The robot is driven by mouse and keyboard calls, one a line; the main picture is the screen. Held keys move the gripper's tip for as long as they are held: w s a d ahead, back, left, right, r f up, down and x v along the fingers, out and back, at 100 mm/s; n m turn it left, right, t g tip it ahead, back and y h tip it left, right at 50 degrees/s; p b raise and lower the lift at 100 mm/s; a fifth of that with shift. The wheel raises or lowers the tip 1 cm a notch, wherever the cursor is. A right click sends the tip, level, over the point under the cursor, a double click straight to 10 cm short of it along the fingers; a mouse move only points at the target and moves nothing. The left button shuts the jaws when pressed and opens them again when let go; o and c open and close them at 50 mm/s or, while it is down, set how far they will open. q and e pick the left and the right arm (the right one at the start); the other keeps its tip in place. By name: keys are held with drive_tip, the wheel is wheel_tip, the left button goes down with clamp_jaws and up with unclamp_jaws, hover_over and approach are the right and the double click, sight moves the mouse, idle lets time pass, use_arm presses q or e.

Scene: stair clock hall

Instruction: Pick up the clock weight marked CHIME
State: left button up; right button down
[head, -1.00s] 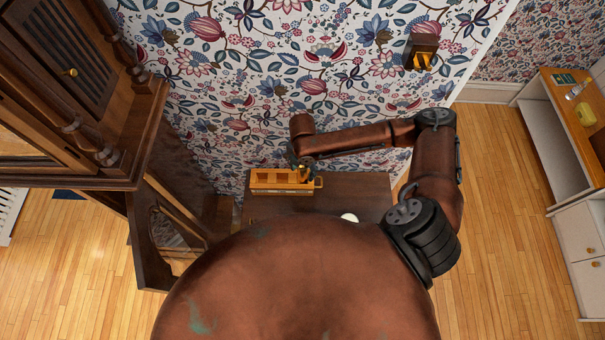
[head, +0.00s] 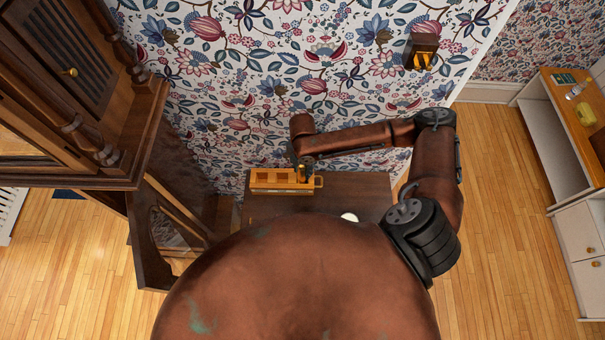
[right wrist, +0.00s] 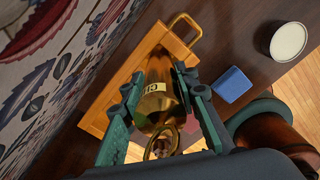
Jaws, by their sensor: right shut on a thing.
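My right gripper (right wrist: 165,105) has its green fingers shut on a brass clock weight (right wrist: 158,103) with a ring at its near end. A pale label on the weight shows letters that look like the start of CHIME; the rest is hidden. The weight is at the wooden tray (right wrist: 95,119); I cannot tell whether its far end is clear of the tray. In the head view the right gripper (head: 304,172) is at the right end of the tray (head: 267,189). My left gripper is not in view.
The tray stands on a dark cabinet top (head: 352,184) against the papered wall. A blue block (right wrist: 232,85) and a white round thing (right wrist: 289,41) lie to its right. A tall clock case (head: 75,120) stands at the left, and a wall bracket (head: 421,52) hangs above right.

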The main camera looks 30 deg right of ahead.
idle(0.3)
drive_tip(key=shift+w+r, duration=0.15)
drive_tip(key=shift+r, duration=0.1)
